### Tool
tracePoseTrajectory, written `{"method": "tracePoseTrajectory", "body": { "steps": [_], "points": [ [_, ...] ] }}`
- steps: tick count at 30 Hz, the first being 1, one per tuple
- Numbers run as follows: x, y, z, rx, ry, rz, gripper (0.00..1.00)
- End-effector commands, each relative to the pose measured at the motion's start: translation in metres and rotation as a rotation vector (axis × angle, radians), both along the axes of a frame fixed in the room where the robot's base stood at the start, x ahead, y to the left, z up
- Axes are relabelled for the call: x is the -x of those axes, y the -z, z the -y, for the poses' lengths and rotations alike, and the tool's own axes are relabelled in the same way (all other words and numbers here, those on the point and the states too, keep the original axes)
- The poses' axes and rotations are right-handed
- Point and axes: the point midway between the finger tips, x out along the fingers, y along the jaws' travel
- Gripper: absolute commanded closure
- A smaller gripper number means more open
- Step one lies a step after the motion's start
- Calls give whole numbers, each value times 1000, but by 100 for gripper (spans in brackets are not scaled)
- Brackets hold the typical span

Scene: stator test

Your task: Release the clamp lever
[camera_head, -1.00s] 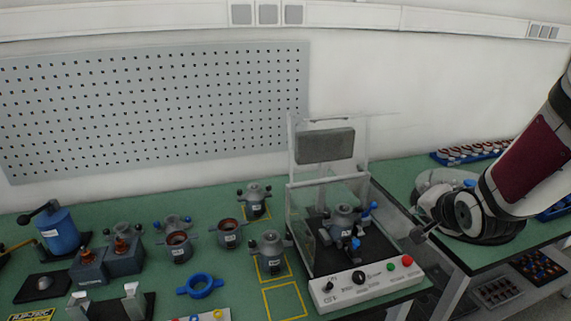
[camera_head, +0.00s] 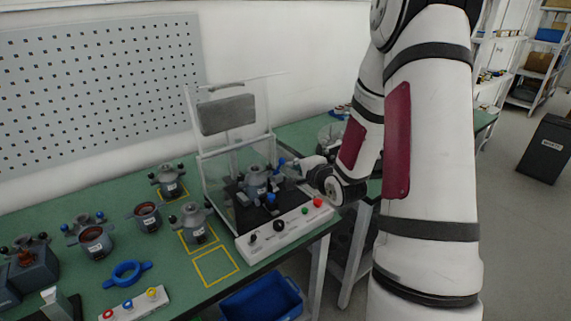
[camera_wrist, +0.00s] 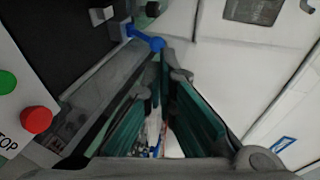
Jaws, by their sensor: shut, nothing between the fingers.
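The test fixture (camera_head: 290,226) is a white-fronted box with a raised clear cover. A grey stator housing (camera_head: 257,183) sits inside on a black plate. A blue-tipped clamp lever (camera_head: 281,162) stands at the right side of the housing, and another blue knob (camera_head: 271,198) shows at its front. My gripper (camera_head: 301,167) is at the fixture's right side, close to the right blue lever. In the wrist view, my shut, empty fingers (camera_wrist: 164,66) point at the blue lever (camera_wrist: 148,40), which lies just beyond the fingertips. I cannot tell whether they touch.
The fixture's front panel has a red button (camera_head: 318,202), a green button (camera_head: 305,211) and a black knob (camera_head: 279,225). The fixture's raised cover (camera_head: 228,115) stands behind. More housings and a blue ring (camera_head: 127,272) lie on the green table to the left. A blue bin (camera_head: 262,300) is below.

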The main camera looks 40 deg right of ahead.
Motion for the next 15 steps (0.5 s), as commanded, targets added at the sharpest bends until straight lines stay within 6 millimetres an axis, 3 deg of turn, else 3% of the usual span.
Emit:
{"method": "tracePoseTrajectory", "body": {
  "steps": [6,15],
  "points": [
    [-39,15,6,1,-1,0,100],
    [-64,24,11,1,0,-1,100]
  ]
}}
